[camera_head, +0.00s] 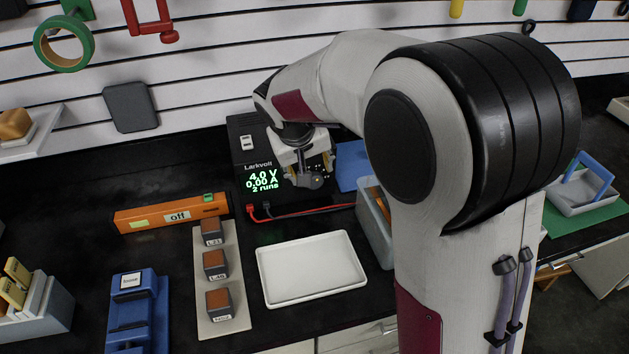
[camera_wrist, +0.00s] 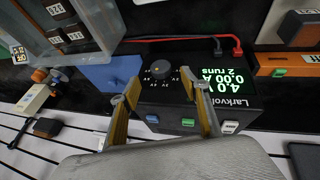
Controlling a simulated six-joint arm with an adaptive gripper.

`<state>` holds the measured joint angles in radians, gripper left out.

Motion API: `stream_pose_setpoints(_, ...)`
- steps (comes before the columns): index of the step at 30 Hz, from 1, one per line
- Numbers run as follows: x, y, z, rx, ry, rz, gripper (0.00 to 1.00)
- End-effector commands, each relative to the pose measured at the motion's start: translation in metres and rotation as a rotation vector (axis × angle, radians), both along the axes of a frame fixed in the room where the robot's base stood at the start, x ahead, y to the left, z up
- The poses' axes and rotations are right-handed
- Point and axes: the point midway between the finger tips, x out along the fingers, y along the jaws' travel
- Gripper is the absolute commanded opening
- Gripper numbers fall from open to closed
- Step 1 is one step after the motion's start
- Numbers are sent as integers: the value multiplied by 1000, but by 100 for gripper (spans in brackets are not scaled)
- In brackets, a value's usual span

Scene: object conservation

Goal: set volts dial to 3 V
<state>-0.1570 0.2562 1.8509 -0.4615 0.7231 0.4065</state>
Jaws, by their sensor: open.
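The black Larkvolt power supply (camera_head: 243,147) stands at the back of the bench. Its green display (camera_head: 262,182) reads 4.0 V, 0.00 A and 2 runs. The round dark volts dial (camera_wrist: 160,73) shows in the wrist view, with small voltage marks around it, too small to read surely. My gripper (camera_wrist: 159,82) is open, its two fingers apart on either side of the dial; contact cannot be told. In the head view my gripper (camera_head: 307,172) is in front of the supply's right part and hides the dial.
Blue, green and white buttons (camera_wrist: 188,122) sit on the supply's panel. Red and black leads (camera_head: 300,212) run along its front. An orange instrument marked off (camera_head: 170,213), a white tray (camera_head: 312,268) and a strip with several blocks (camera_head: 232,300) lie in front.

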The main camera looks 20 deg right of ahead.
Motion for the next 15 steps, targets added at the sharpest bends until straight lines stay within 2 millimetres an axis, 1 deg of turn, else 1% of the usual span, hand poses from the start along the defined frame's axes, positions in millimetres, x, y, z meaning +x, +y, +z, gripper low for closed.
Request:
stream_pose_setpoints(5, 4, -4, -12, -1, 3, -1, 46)
stream_pose_setpoints(15, 19, -13, -46, 0, 4, -1, 46)
